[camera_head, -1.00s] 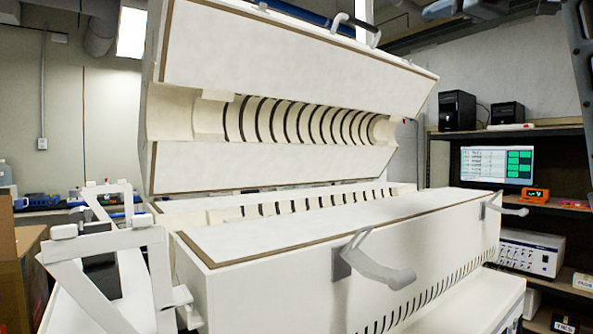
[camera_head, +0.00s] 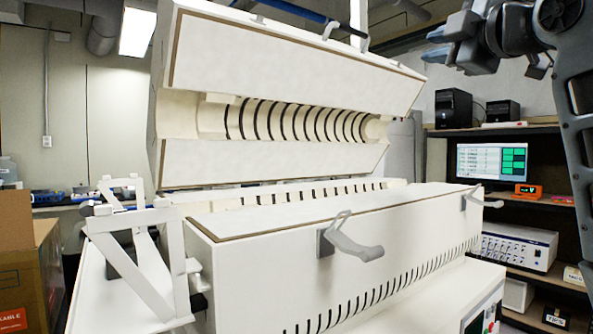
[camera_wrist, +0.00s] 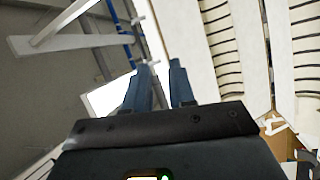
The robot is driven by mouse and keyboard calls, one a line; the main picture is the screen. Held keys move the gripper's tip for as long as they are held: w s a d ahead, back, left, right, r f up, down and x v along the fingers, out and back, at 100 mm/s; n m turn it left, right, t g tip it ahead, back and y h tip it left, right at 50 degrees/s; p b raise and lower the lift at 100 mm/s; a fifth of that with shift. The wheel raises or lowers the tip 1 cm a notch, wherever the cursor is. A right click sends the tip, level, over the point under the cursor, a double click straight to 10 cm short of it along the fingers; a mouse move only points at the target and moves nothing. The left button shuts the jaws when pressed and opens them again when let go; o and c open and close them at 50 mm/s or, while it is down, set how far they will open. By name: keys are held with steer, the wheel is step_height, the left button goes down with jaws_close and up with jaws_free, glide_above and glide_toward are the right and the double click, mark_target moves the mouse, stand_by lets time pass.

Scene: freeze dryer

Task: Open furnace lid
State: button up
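The furnace lid (camera_head: 290,62) stands raised, well apart from the white furnace base (camera_head: 330,275), and the ribbed heating chamber (camera_head: 290,119) shows inside. Two grey handles, a near one (camera_head: 352,238) and a far one (camera_head: 472,199), are on the base's front. A bar handle (camera_head: 337,25) is at the lid's top edge. My gripper (camera_head: 432,45) is at the upper right, to the right of the lid and apart from it in the picture. In the wrist view its two blue fingers (camera_wrist: 161,85) are apart with nothing between them, and the ribbed chamber (camera_wrist: 222,50) shows at the right.
A white bracket frame (camera_head: 150,250) stands at the furnace's left end. A shelf (camera_head: 510,129) with computers, a monitor (camera_head: 494,163) and instruments is at the right. A cardboard box (camera_head: 28,262) is at the lower left. The room between lid and base is clear.

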step_height(320, 180, down, 25)
steer(key=m+h, duration=0.1)
steer(key=m, duration=0.5)
steer(key=s+a+f+m+g+h, duration=0.1)
steer(key=s+f+m, duration=0.3)
steer(key=f, duration=0.7)
steer(key=s+f+m+h, duration=0.15)
steer(key=s+f, duration=0.35)
steer(key=f, duration=0.5)
steer(key=s+a+f+m+g+h, duration=0.1)
steer(key=s+f+m, duration=0.1)
steer(key=s+f, duration=0.65)
steer(key=s+f+m+g, duration=0.15)
steer(key=s+f, duration=0.35)
steer(key=s, duration=0.7)
steer(key=s+f+m, duration=0.1)
steer(key=s+m, duration=0.1)
steer(key=s, duration=1.1)
steer(key=shift+f, duration=0.25)
steer(key=shift+m+g, duration=0.4)
steer(key=shift+g, duration=0.05)
steer(key=v, duration=0.9)
steer(key=shift+s+d, duration=0.1)
steer(key=shift+s, duration=0.15)
steer(key=shift+o, duration=1)
steer(key=shift+s+r, duration=0.15)
steer(key=shift+s, duration=0.1)
